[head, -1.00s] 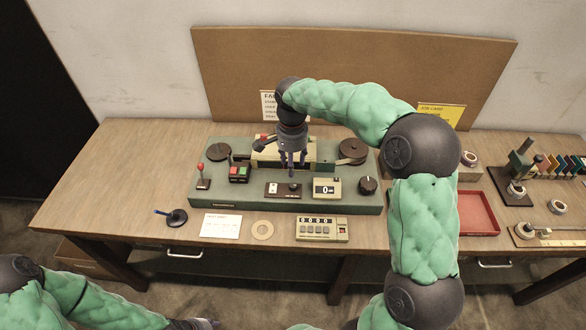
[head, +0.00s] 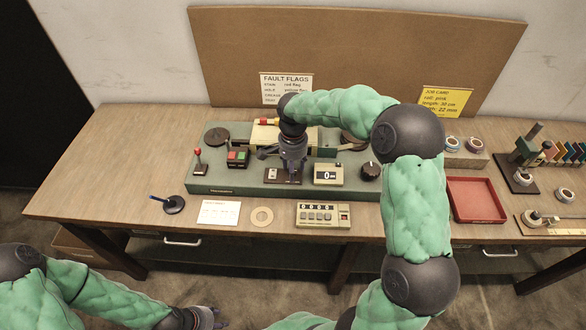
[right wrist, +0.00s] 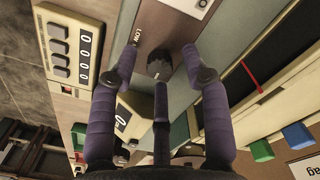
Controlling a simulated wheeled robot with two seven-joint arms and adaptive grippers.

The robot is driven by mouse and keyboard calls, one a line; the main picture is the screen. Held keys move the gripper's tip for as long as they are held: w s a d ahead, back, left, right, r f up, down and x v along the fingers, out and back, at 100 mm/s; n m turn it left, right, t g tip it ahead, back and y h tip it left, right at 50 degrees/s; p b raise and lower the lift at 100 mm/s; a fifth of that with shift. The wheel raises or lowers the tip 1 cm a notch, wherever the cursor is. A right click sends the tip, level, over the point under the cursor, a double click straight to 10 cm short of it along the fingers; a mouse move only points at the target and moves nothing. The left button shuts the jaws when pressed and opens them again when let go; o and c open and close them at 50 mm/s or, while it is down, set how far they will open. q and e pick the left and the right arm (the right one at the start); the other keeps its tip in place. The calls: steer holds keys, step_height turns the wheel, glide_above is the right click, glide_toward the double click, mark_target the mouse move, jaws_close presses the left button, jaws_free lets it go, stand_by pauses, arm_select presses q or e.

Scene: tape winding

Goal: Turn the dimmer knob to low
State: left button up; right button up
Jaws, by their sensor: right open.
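The dimmer knob (right wrist: 160,63) is small and dark, on a brown plate (right wrist: 172,22) with the word LOW printed beside it. In the right wrist view it sits between my fingertips; where its pointer stands is too small to tell. My right gripper (right wrist: 160,58) is open, with its purple fingers spread around the knob; I cannot tell whether they touch it. In the head view my right gripper (head: 292,172) is over the plate (head: 276,176) on the green console and hides the knob. My left gripper (head: 208,317) is low at the bottom edge, away from the console.
The green console (head: 225,187) also carries a red-topped lever (head: 198,160), red and green buttons (head: 238,156), a counter (head: 328,173) and a larger dark knob (head: 371,171). A red tray (head: 475,200) stands right.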

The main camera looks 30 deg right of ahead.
jaws_close()
stand_by(0.4)
steer(key=n+p, duration=0.2)
steer(key=shift+r+n, duration=0.15)
steer(key=shift+n, duration=0.25)
steer(key=n+p, duration=0.3)
steer(key=n, duration=0.2)
steer(key=shift+p, duration=0.35)
steer(key=n+p, duration=0.3)
steer(key=n, duration=0.2)
steer(key=shift+n, duration=0.4)
steer(key=n+p, duration=0.1)
steer(key=n, duration=0.3)
steer(key=shift+p, duration=0.4)
steer(key=shift+n, duration=0.3)
